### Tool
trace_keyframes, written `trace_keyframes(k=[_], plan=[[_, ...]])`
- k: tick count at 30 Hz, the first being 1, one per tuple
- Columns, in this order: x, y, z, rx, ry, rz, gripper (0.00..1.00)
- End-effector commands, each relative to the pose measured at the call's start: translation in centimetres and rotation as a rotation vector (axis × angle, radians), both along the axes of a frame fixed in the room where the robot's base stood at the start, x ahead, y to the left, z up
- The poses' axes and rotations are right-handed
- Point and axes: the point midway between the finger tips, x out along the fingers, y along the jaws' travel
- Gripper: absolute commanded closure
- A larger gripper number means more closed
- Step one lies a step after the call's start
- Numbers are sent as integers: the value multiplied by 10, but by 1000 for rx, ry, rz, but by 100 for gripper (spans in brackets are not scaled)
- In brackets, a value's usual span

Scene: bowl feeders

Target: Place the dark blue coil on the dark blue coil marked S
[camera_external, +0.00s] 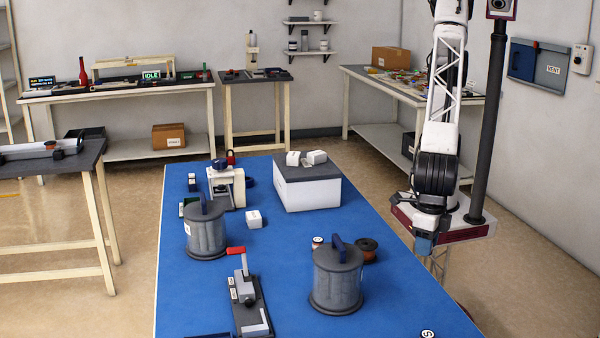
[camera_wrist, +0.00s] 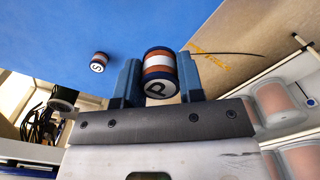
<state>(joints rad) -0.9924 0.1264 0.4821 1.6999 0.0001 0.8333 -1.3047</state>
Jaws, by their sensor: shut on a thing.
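In the wrist view my gripper (camera_wrist: 155,88) has its blue fingers closed on a banded coil (camera_wrist: 158,62) with dark blue, white and brown rings. Its white end face carries a dark letter that looks like P. The coil marked S (camera_wrist: 99,61) lies apart from the held one, to its left in the wrist view, over the blue surface. In the external view a white face marked S (camera_external: 427,333) is cut off at the bottom edge. My gripper (camera_external: 424,245) hangs beyond the table's right edge there, and I cannot make out the held coil.
The blue table (camera_external: 290,285) bears a grey lidded canister (camera_external: 337,285), another canister (camera_external: 206,238), a red-handled lever device (camera_external: 247,292) and a white box (camera_external: 308,190). A copper spool (camera_external: 367,247) and a small coil (camera_external: 317,242) stand near the first canister. The table's front right is mostly clear.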

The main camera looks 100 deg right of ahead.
Motion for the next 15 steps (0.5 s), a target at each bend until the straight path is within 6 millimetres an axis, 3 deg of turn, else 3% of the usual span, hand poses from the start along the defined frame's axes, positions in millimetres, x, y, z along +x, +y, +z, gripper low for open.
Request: trace_keyframes(k=[6,9,15], plan=[[-23,31,-1,1,-1,63,92],[-22,29,-22,-3,2,61,92],[-21,30,-46,0,0,61,92]])
